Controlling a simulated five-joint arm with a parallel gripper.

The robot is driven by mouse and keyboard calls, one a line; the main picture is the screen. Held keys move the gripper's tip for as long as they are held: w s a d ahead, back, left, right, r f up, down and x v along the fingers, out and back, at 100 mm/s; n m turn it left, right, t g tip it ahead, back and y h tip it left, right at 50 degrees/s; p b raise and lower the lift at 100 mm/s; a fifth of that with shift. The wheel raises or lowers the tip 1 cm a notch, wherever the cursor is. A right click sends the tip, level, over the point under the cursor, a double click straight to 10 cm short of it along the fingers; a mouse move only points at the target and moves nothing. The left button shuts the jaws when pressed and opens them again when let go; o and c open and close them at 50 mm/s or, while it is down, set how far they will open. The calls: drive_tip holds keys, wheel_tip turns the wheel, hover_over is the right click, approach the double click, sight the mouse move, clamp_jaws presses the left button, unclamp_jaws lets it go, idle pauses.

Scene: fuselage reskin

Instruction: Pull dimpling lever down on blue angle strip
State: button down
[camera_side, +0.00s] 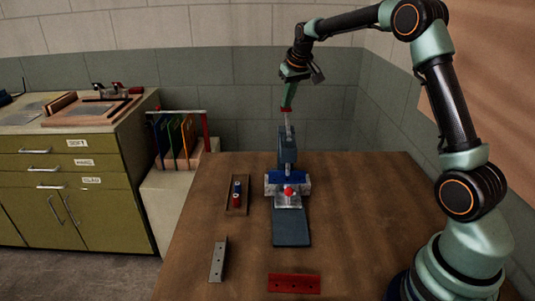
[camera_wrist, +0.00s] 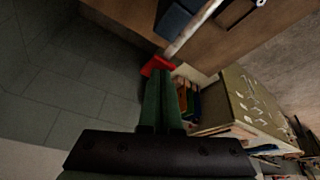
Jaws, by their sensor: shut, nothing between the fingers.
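The dimpling press (camera_side: 287,147) stands upright at the back of the table, with a blue-grey body. Its lever (camera_side: 288,121) is a pale metal rod that points up, with a red grip at its top end. In the wrist view the rod (camera_wrist: 195,30) and red grip (camera_wrist: 157,65) show at the fingertips. A blue strip (camera_side: 304,178), apparently the blue angle strip, lies across the press, partly hidden by it. My gripper (camera_side: 287,106) is shut and empty, with its green fingers (camera_wrist: 163,76) at the red grip. I cannot tell whether they touch it.
A red knob (camera_side: 289,191) sits before the press, above a dark blue-grey base plate (camera_side: 291,228). A small tray (camera_side: 230,208) with coloured cylinders lies left. A grey angle strip (camera_side: 218,262) and red angle strip (camera_side: 294,283) lie in front. A rack (camera_side: 175,140) stands left of the table.

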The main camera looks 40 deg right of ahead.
wheel_tip(320, 180, up, 8)
idle(0.9)
idle(0.6)
drive_tip(key=s+a+r+n, duration=0.1)
drive_tip(key=s+a+r, duration=0.2)
drive_tip(key=s+a, duration=0.9)
drive_tip(key=s+a+f+n, duration=0.1)
drive_tip(key=s+a+f, duration=0.2)
drive_tip(key=s, duration=0.3)
drive_tip(key=s+a+f+n+t+y, duration=0.1)
drive_tip(key=s+a+f, duration=0.3)
drive_tip(key=s, duration=0.3)
drive_tip(key=shift+s+f, duration=0.3)
drive_tip(key=shift+f, duration=0.3)
